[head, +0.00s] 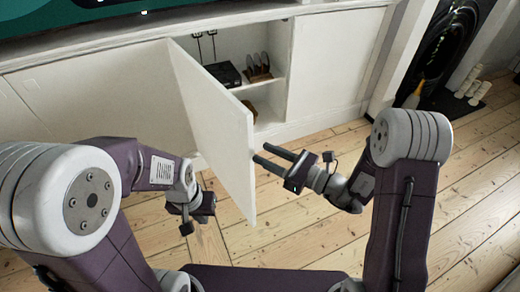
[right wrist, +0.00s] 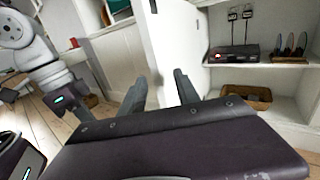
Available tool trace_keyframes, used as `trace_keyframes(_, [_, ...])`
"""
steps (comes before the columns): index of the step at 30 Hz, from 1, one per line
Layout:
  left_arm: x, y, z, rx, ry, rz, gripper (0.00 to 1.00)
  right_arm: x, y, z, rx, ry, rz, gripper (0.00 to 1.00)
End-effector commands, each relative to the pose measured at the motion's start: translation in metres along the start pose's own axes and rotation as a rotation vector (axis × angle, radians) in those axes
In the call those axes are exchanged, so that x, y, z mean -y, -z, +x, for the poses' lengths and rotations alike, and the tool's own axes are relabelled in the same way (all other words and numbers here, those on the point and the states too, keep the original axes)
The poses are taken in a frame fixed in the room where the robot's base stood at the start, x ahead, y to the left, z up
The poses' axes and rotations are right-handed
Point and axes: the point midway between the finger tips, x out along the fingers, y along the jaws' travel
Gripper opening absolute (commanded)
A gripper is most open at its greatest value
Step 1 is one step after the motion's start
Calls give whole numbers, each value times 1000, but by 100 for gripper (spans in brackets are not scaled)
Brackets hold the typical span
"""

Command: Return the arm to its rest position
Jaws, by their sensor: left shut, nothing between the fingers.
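My right gripper (head: 262,154) is open, its two dark fingers apart, with the tips close to the free edge of a white cabinet door (head: 214,125). In the right wrist view its fingers (right wrist: 160,88) are spread, and the door (right wrist: 178,50) stands beyond them; I cannot tell whether they touch it. The door is swung open, out from the cabinet. My left gripper (head: 198,206) is shut and empty, low on the left side of the door above the floor; its fingertips are hard to make out.
The open cabinet holds a black box (head: 224,74) and a dark rack (head: 259,68) on its shelf. A basket (right wrist: 246,95) sits below. A black machine (head: 445,45) stands at the right, with a yellow bottle (head: 413,95) beside it.

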Motion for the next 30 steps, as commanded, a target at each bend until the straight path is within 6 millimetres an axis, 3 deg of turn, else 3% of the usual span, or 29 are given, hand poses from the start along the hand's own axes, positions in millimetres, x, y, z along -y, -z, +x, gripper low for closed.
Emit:
trace_keyframes(12, [0,0,0,0,0,0,0,-4,1,1,-9,-17,-5,38])
trace_keyframes(14, [0,0,0,0,0,0,0,-20,3,0,-39,-80,-25,38])
trace_keyframes(17, [0,0,0,0,0,0,0,-76,19,-12,-166,-317,-126,38])
trace_keyframes(19, [0,0,0,0,0,0,0,-122,42,-41,-308,-550,-271,38])
trace_keyframes(21, [0,0,0,0,0,0,0,-149,69,-83,-454,-770,-455,38])
trace_keyframes(22, [0,0,0,0,0,0,0,-153,79,-101,-511,-851,-538,38])
trace_keyframes(26, [0,0,0,0,0,0,0,-137,112,-168,-714,-1126,-892,38])
trace_keyframes(30, [0,0,0,0,0,0,0,-91,122,-210,-865,-1323,-1256,38])
